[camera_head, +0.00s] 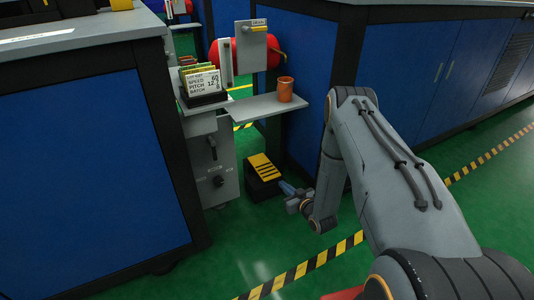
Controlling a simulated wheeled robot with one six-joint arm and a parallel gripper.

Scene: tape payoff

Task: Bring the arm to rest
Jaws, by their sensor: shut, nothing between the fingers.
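My arm (395,165) reaches forward from the lower right, bent at the elbow, with its forearm hanging down. My gripper (287,188) is low, near the floor, just right of a black box with a yellow, black-striped top (264,168). The gripper is small in this view. Its fingers look shut with nothing visible between them. I cannot tell whether they touch the box.
An orange cup (286,89) stands on a grey shelf (262,106) beside a card holder (203,83). Blue cabinets (90,170) flank the gap on both sides. A red cylinder (225,58) is behind. Green floor (235,235) with striped tape (305,265) is open in front.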

